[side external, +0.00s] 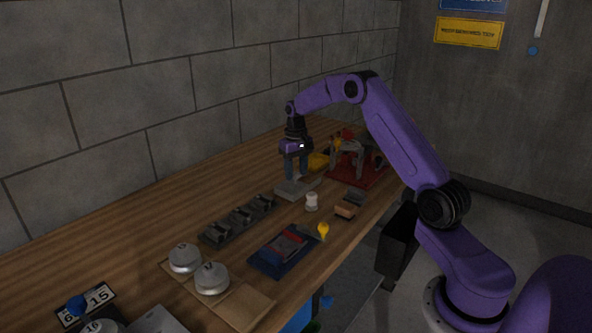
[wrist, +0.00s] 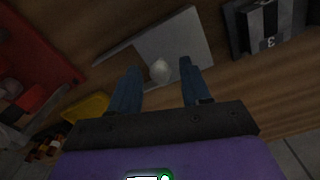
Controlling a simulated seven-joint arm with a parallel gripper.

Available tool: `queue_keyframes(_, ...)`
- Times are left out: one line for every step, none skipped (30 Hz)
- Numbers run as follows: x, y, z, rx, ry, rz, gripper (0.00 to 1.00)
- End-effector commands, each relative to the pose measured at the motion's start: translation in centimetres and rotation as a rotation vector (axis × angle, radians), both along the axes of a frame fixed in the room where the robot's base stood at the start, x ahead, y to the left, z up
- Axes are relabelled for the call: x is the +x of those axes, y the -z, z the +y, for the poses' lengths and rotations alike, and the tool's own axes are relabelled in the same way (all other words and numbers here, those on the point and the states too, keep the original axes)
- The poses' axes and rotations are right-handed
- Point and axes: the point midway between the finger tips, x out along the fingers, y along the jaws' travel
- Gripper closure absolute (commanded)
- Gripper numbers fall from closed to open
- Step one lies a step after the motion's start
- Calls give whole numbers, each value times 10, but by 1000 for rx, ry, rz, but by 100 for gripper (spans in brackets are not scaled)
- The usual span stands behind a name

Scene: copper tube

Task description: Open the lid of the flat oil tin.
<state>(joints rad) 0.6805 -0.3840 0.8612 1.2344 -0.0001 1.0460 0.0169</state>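A flat grey tin (side external: 288,192), apparently the oil tin, lies on the wooden bench under my gripper (side external: 297,177). In the wrist view the tin (wrist: 185,38) shows as a pale grey flat shape with a darker slanted area at its left. A small whitish knob (wrist: 160,71) shows between the two blue fingers of my gripper (wrist: 161,68). The fingers are apart, with a gap visible on each side of the knob. My gripper points down and is open. Whether the fingertips touch the tin cannot be told. The lid's seam cannot be made out.
A red tray (side external: 343,175) with a grey stand and a yellow object (side external: 318,161) are behind the tin. A white spool (side external: 311,202) and a wooden block (side external: 349,205) stand nearby. A dark rack (side external: 238,221), a blue tray (side external: 268,263) and round tins (side external: 185,258) are nearer the front.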

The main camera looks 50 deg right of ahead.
Motion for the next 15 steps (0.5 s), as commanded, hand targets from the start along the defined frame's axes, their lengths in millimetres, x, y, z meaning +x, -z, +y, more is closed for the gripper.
queue_keyframes(0,0,0,0,0,0,71)
queue_keyframes(0,0,0,0,0,0,81)
queue_keyframes(0,0,0,0,0,0,94)
queue_keyframes(0,0,0,0,0,0,100)
queue_keyframes(0,0,0,0,0,0,100)
queue_keyframes(0,0,0,0,0,0,100)
queue_keyframes(0,0,0,0,0,0,100)
queue_keyframes(0,0,0,0,0,0,100)
queue_keyframes(0,0,-2,0,1,0,100)
queue_keyframes(0,0,-4,0,2,0,100)
queue_keyframes(0,0,-7,0,3,0,100)
queue_keyframes(0,0,-13,0,4,0,100)
queue_keyframes(1,0,-18,0,4,-1,100)
queue_keyframes(1,0,-24,-1,5,-2,100)
queue_keyframes(0,0,-31,0,5,-1,100)
